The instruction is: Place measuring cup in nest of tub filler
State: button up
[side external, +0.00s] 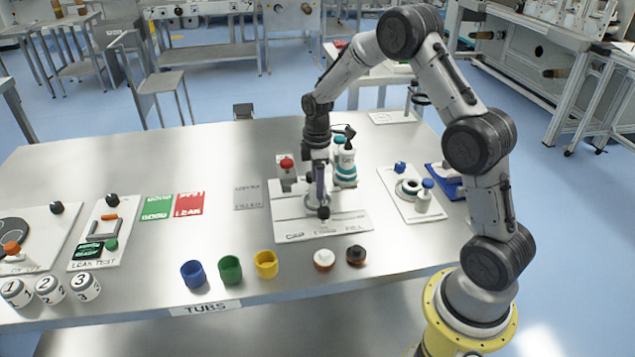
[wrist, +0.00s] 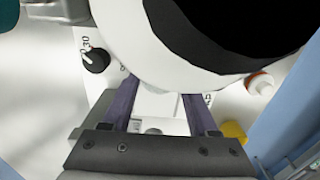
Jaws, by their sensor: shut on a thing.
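My gripper (side external: 320,192) points down over the white tub filler board (side external: 290,228), its purple fingers close above it. In the wrist view the fingers (wrist: 160,108) are apart, with a pale part between them. A large white round rim with a black inside (wrist: 120,30) fills the top of that view just beyond the fingertips; it appears to be the measuring cup. In the side view the cup is small and mostly merged with the fingers. The nest is hidden, and whether the cup touches the board cannot be told.
A white-and-teal bottle (side external: 344,166) stands right of my gripper. A black knob (wrist: 96,58) is on the board close by. Blue (side external: 194,274), green (side external: 230,270) and yellow (side external: 266,264) tubs and two lids (side external: 324,260) line the front. A red-button box (side external: 286,172) stands behind left.

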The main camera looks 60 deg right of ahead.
jog(key=o, duration=1.2)
jog(key=shift+o, duration=0.2)
notch_tip(320, 180, up, 12)
jog(key=s+a+r+m+t, duration=0.3)
jog(key=s+a+r+m, duration=0.1)
jog(key=s+a+r, duration=0.55)
jog(key=s+a+m+t, duration=0.1)
jog(key=s+a+m, duration=0.1)
jog(key=s, duration=0.6)
jog(key=s+a+m+t, duration=0.1)
jog(key=s+a+m, duration=0.1)
jog(key=s, duration=0.7)
jog(key=shift+f+m+t, duration=0.3)
jog(key=shift+f+m, duration=0.05)
jog(key=shift+m, duration=0.25)
jog(key=shift+s, duration=0.1)
